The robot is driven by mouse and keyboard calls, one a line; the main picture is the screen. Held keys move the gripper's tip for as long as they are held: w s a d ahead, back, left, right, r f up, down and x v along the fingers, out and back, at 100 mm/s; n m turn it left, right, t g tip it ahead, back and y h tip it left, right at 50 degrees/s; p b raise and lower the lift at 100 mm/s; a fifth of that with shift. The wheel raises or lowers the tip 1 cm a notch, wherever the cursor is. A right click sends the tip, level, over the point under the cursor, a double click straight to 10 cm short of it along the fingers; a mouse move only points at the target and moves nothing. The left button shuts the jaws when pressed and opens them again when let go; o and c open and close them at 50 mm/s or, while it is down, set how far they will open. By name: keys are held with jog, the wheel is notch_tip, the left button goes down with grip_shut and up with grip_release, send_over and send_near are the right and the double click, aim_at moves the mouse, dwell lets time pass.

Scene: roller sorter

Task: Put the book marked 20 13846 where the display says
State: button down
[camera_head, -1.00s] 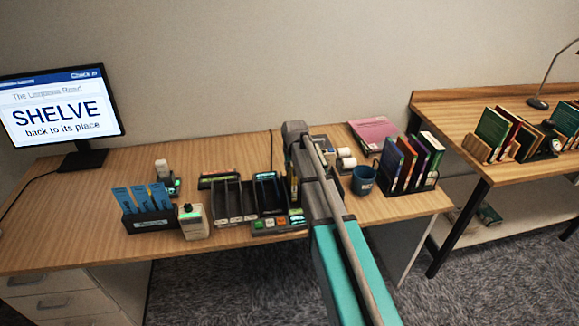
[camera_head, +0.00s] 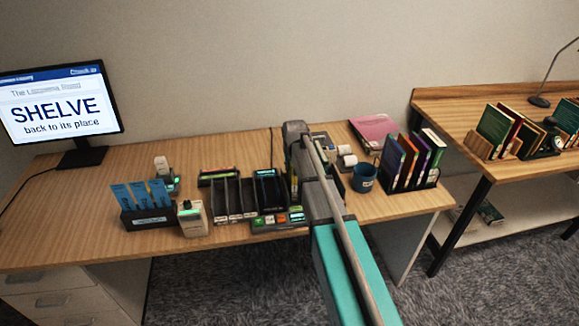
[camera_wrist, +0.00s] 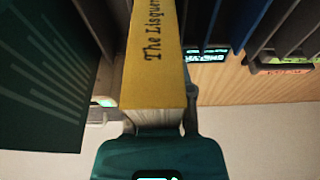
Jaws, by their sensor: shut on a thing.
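A yellow book (camera_wrist: 155,60) fills the middle of the wrist view, its spine reading "The Lisquer…" before it is cut off; the number 20 13846 is not readable. My gripper (camera_wrist: 158,118) is shut on it. In the head view a narrow yellow strip of the book (camera_head: 294,188) shows beside my arm, right of the slotted racks; my arm hides most of the gripper. The display (camera_head: 60,105) at the left reads "SHELVE back to its place", under a blurred title.
Dark slotted racks (camera_head: 233,207) and a lit button panel (camera_head: 279,221) stand left of my arm. A mug (camera_head: 364,177) and book rack (camera_head: 410,186) stand right. More racked books (camera_head: 493,130) are on the right-hand desk.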

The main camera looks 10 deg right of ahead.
jog(key=shift+f+b, duration=0.4)
jog(key=shift+f, duration=0.05)
jog(key=shift+c, duration=2)
grip_release()
jog(key=s+r+g+p, duration=0.1)
jog(key=s+g+p, duration=0.1)
jog(key=s, duration=2.7)
jog(key=shift+s+a+r+g, duration=0.15)
jog(key=shift+s+a+g, duration=0.2)
jog(key=shift+g, duration=0.15)
jog(key=shift+w, duration=0.1)
